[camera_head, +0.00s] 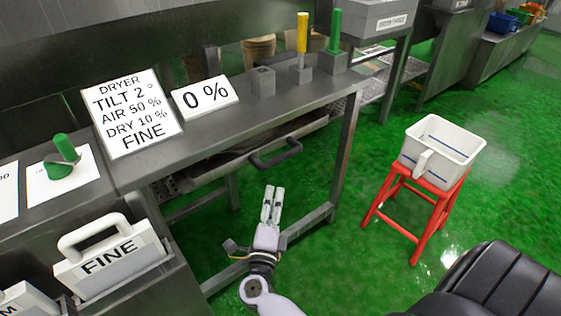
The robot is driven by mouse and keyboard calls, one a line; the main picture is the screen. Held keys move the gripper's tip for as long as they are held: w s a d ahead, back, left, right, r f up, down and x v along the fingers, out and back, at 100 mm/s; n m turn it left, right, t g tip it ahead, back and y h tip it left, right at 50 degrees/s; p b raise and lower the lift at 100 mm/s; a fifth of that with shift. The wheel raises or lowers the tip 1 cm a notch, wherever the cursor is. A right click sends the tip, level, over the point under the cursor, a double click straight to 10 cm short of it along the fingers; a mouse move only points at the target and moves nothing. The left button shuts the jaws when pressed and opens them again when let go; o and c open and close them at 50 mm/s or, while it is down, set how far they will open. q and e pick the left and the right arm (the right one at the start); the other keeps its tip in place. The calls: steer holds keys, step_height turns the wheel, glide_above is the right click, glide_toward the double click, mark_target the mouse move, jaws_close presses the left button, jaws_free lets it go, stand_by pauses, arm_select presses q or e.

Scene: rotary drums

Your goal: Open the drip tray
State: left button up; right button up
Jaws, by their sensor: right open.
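The drip tray (240,155) sits under the grey metal bench, with a dark bar handle (276,153) on its front. It looks pushed in or nearly so; how far cannot be told. My right gripper (272,190) is below and slightly left of the handle in the picture, its fingers pointing up toward it. The two fingers are a little apart, with nothing between them, and do not touch the handle. My left gripper is not in view.
The bench top carries a dryer sign (130,112), a "0 %" sign (205,97), and a yellow (302,34) and a green lever (336,32). A red stool (412,205) with a white jug (440,145) stands right. Green floor lies between. A FINE box (108,255) is at left.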

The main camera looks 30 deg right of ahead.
mark_target(280, 161)
steer(key=x, duration=1.3)
steer(key=shift+w+d, duration=0.25)
steer(key=shift+d, duration=0.1)
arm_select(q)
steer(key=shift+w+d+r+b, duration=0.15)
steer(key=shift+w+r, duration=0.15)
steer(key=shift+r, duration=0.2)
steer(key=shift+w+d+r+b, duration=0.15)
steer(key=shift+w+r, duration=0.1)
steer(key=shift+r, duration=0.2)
arm_select(e)
steer(key=shift+w+d+r, duration=0.1)
steer(key=shift+w+d, duration=0.4)
steer(key=shift+w, duration=0.05)
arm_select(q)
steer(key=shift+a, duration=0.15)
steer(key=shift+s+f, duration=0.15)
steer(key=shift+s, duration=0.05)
arm_select(e)
jaws_close()
